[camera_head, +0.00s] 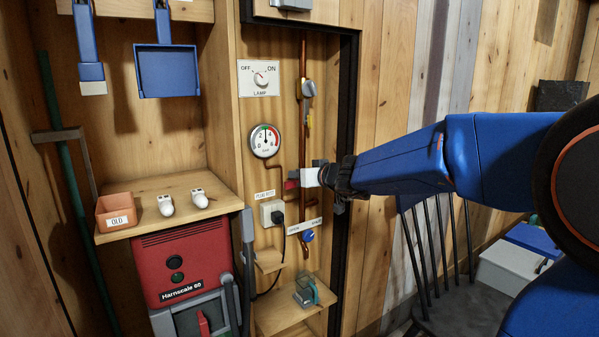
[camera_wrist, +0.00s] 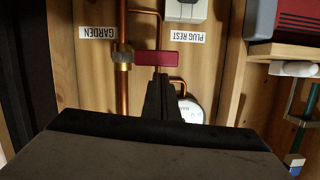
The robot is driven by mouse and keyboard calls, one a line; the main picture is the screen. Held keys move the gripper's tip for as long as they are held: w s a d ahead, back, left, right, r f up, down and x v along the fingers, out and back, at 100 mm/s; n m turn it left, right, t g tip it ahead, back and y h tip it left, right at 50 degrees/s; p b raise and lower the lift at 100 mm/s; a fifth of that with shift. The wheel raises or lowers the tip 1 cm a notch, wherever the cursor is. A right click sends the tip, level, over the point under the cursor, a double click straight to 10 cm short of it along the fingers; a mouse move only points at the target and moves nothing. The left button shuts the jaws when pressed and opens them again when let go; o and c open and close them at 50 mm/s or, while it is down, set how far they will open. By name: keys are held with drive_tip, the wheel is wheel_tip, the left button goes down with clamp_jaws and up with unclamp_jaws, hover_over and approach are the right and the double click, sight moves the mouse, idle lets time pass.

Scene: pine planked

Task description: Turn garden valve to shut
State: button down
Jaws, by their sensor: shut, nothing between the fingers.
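The garden valve has a red lever (camera_head: 291,184) on a vertical copper pipe. In the wrist view, which looks upside down, the red lever (camera_wrist: 155,59) lies crosswise to the pipe. It reaches sideways from the brass valve body (camera_wrist: 123,56), beside the GARDEN label (camera_wrist: 97,32). In the head view the lever points left. My gripper (camera_head: 333,177) comes in from the right and hides part of the valve there. In the wrist view my gripper (camera_wrist: 160,82) is shut and empty, its dark fingertips close beside the lever. I cannot tell whether they touch it.
A pressure gauge (camera_head: 265,140), lamp switch (camera_head: 259,78), pipe valve (camera_head: 308,88), plug rest (camera_head: 271,212) and blue knob (camera_head: 309,236) crowd the panel. A black frame edge (camera_head: 346,110) borders it on the right. A red machine (camera_head: 186,258) stands lower left.

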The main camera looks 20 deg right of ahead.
drive_tip(key=shift+a+f, duration=0.2)
drive_tip(key=shift+f, duration=0.25)
idle(0.4)
drive_tip(key=s+d+r, duration=0.3)
drive_tip(key=s+r, duration=0.3)
drive_tip(key=s, duration=0.3)
drive_tip(key=shift+s+r, duration=0.15)
drive_tip(key=shift+r, duration=0.1)
idle(0.3)
